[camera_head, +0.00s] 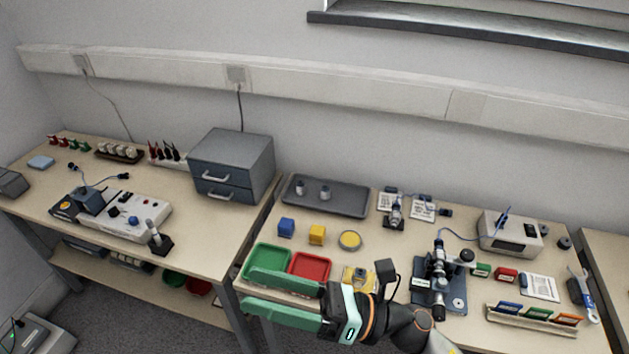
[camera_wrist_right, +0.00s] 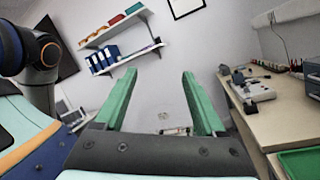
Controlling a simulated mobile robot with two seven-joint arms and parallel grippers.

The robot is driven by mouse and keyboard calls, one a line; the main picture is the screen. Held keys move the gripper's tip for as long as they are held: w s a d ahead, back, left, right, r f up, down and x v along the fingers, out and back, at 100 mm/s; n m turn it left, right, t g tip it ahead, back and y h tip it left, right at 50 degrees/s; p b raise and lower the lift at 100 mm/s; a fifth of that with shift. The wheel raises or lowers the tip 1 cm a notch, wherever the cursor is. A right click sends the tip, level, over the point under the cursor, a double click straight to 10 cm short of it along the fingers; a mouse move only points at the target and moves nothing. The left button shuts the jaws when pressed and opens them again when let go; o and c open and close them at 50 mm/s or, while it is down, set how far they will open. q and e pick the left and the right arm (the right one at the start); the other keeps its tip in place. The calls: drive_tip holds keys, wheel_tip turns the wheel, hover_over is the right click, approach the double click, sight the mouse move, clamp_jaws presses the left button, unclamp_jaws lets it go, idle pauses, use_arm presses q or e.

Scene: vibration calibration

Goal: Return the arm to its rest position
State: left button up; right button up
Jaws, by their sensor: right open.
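My right gripper (camera_head: 283,301) shows at the lower middle of the head view, its arm coming in from the lower right. Its two green fingers point left, spread apart with nothing between them. It hangs at the front edge of the right workbench (camera_head: 372,241), in front of the green tray (camera_head: 262,262) and the red tray (camera_head: 310,266), and covers part of them. In the right wrist view the gripper (camera_wrist_right: 161,95) is open and empty, with wall and floor beyond its fingers. My left gripper is not in either view.
A microscope-like device (camera_head: 438,280) stands right of my right arm. A blue cube (camera_head: 286,228), a yellow cube (camera_head: 317,235) and a grey tray (camera_head: 326,197) lie behind the coloured trays. A drawer box (camera_head: 232,165) stands on the left workbench. Shelves (camera_wrist_right: 122,45) hang on the far wall.

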drive_tip(key=w+d+f+m+t+h, duration=0.45)
drive_tip(key=d+m+t+h, duration=0.2)
drive_tip(key=m, duration=0.75)
drive_tip(key=w+d+f+m+t+h, duration=0.5)
drive_tip(key=m+t, duration=0.3)
drive_tip(key=m, duration=0.6)
drive_tip(key=s+d+f+m+g+h, duration=0.2)
drive_tip(key=s+d+f+m, duration=0.1)
drive_tip(key=f, duration=0.4)
drive_tip(key=s+d+f+m+g+h, duration=0.3)
drive_tip(key=s+d+f+m, duration=0.1)
drive_tip(key=f+m, duration=0.3)
drive_tip(key=s+d+f+m+g+h, duration=0.2)
drive_tip(key=s+d+f+m, duration=0.2)
drive_tip(key=s+f+m, duration=0.1)
wheel_tip(320, 180, down, 2)
drive_tip(key=shift+s+f+m+p, duration=0.2)
drive_tip(key=shift+s+m+p, duration=0.15)
drive_tip(key=shift+m, duration=0.25)
drive_tip(key=shift+d+h, duration=0.1)
drive_tip(key=shift+h, duration=0.15)
